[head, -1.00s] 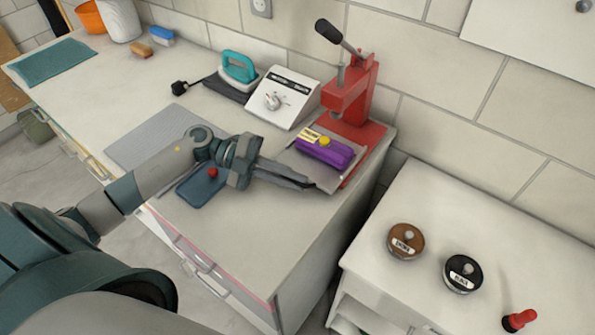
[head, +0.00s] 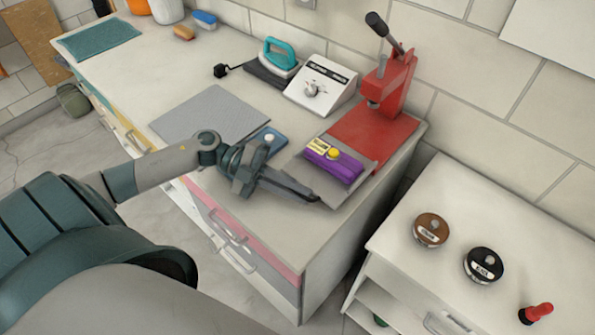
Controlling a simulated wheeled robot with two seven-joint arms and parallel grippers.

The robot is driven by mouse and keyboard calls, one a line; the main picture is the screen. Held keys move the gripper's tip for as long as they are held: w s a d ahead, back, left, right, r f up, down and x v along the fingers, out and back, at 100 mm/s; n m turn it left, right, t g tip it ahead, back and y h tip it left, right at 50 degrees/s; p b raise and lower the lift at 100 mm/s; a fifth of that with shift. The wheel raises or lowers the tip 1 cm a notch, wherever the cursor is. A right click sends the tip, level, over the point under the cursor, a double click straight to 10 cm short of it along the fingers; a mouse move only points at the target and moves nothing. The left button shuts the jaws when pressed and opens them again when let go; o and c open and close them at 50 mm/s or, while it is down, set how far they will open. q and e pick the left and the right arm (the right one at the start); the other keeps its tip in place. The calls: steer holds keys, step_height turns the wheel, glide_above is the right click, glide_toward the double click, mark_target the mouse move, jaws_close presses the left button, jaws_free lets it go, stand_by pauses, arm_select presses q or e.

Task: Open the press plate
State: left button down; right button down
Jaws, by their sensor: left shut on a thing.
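The press is a red stand (head: 394,85) with a dark lever (head: 384,30) and a flat red base (head: 375,132). The grey press plate (head: 347,190) lies at the near end of this base, drawn out toward the counter's front. A purple block (head: 341,170) with a yellow knob and a pale yellow label rests on the plate. My left gripper (head: 312,198) is shut on the plate's near edge; its fingers hide part of that edge. My right gripper is not in view.
A white dial box (head: 325,86) and a teal iron (head: 279,55) stand behind. A blue pad (head: 277,137) and a grey mat (head: 210,115) lie on the counter to the left. A lower cabinet at right holds brown (head: 430,230) and black (head: 483,265) round items.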

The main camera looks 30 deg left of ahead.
arm_select(q)
steer(key=c, duration=1.9)
jaws_free()
steer(key=shift+o, duration=0.2)
steer(key=shift+a, duration=0.15)
